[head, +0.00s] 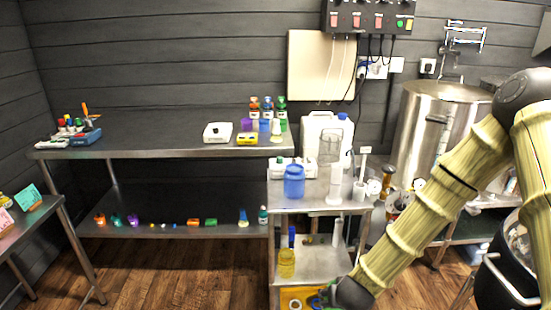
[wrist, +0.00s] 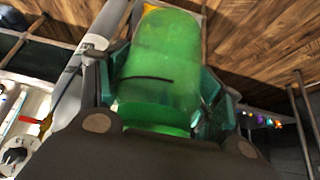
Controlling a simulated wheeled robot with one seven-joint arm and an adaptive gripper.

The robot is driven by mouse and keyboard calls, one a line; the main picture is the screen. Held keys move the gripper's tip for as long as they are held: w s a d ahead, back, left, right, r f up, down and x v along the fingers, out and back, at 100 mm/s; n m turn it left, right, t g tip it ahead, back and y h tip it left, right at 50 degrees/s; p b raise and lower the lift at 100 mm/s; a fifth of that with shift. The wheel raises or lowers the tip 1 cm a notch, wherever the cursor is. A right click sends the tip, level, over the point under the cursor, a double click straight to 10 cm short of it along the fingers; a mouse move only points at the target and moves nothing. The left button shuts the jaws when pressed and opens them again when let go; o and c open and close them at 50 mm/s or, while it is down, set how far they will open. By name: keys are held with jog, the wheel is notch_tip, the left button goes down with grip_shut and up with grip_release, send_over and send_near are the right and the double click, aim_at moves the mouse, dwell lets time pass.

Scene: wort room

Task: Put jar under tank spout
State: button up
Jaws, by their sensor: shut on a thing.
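My gripper (wrist: 163,88) is shut on a green translucent jar (wrist: 165,62), with a finger on each side of it in the wrist view. In the head view my gripper (head: 345,293) is low, by the bottom of the steel cart, and the jar is mostly hidden there. The large steel tank (head: 420,125) stands at the right, behind my arm. Its spout cannot be made out clearly; fittings show at its lower left, partly hidden by my arm.
A dark pot (head: 505,270) is at the right. Open wooden floor (head: 165,265) lies left of the cart.

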jog(key=p+v, duration=0.3)
jog(key=v, duration=0.1)
jog(key=p+v, duration=0.3)
jog(key=shift+w+r+p, duration=0.15)
jog(key=shift+r+p, duration=0.15)
jog(key=shift+r, duration=0.25)
jog(key=shift+s+r+p, duration=0.3)
jog(key=shift+p, duration=0.05)
jog(key=shift+a, duration=0.15)
